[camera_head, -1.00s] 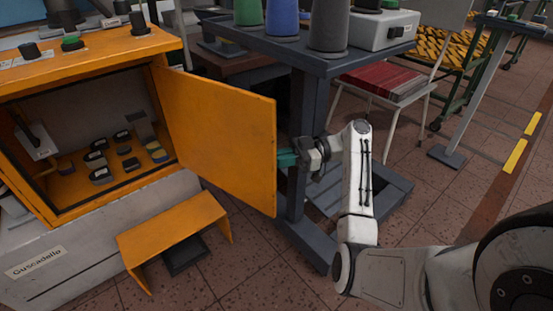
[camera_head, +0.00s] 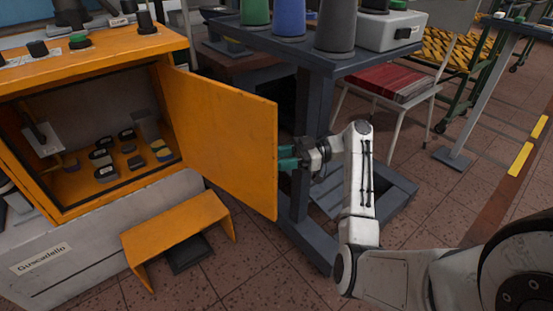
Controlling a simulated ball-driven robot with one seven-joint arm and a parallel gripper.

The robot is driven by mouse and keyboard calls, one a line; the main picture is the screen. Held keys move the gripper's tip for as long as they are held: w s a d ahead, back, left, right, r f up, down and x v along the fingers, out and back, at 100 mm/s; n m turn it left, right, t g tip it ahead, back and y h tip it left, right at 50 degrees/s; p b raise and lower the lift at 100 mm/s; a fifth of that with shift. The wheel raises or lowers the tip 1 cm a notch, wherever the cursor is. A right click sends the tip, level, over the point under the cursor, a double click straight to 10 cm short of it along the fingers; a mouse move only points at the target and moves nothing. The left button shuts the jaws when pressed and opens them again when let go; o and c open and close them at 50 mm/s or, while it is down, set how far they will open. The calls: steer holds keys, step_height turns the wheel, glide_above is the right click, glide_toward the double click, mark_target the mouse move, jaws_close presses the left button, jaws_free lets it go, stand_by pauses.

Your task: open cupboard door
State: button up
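The orange cupboard door (camera_head: 222,138) stands wide open, swung out to the right of the orange cupboard (camera_head: 95,62). The inside of the cupboard is in plain view, with several small dark and yellowish pieces (camera_head: 128,150) on its floor. My gripper (camera_head: 284,158), with teal fingers, is at the outer edge of the door, on its far side. The door hides part of the fingers and any handle there. I cannot tell whether the fingers are closed on something.
A dark grey metal table (camera_head: 318,62) with green, blue and grey cones stands close behind the door and my gripper. An orange bent sheet (camera_head: 178,226) sits in front of the cupboard. Tiled floor is free at the lower middle.

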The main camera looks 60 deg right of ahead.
stand_by(0.4)
steer(key=p+v, duration=0.1)
steer(key=v, duration=1)
steer(key=shift+p, duration=0.3)
stand_by(0.5)
